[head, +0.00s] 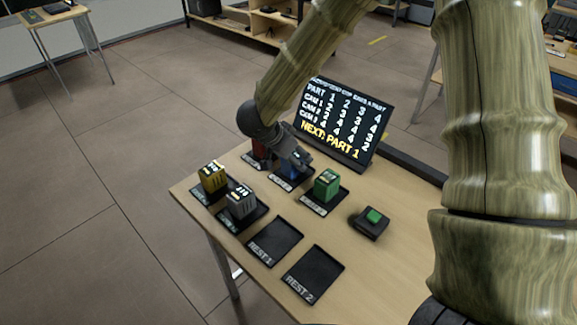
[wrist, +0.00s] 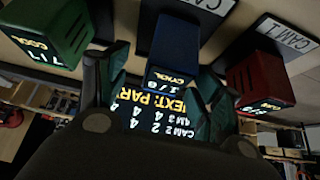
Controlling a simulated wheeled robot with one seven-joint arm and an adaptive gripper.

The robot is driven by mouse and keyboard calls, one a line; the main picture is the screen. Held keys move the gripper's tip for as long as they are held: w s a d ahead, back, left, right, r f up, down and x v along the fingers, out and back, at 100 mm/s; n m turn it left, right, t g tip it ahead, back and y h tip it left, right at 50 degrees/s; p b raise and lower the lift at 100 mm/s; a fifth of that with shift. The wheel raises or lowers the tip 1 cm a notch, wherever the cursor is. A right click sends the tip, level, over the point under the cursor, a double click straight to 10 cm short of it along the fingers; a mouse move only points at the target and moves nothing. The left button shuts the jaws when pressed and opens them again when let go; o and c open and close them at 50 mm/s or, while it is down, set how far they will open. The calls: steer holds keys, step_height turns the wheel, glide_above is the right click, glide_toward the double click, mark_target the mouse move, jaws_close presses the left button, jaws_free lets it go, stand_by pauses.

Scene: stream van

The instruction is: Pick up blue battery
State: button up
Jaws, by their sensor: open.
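The blue battery (head: 293,170) stands on a black labelled tray on the table, mostly hidden by my gripper (head: 297,158) in the head view. In the wrist view the blue battery (wrist: 173,52) shows between the two dark green fingers of my gripper (wrist: 165,82), its lit display facing the camera. The fingers are apart, one on each side of it. I cannot tell whether either finger touches it.
A red battery (head: 259,154), green battery (head: 327,185), yellow battery (head: 213,178) and grey battery (head: 241,201) stand close by. Trays REST 1 (head: 275,240) and REST 2 (head: 314,273) are empty. A green button box (head: 371,222) and a screen (head: 345,125) stand right.

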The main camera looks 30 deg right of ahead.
steer(key=shift+x, duration=2.35)
steer(key=c, duration=1.2)
steer(key=shift+w, duration=0.1)
steer(key=shift+c, duration=0.6)
steer(key=shift+r, duration=0.15)
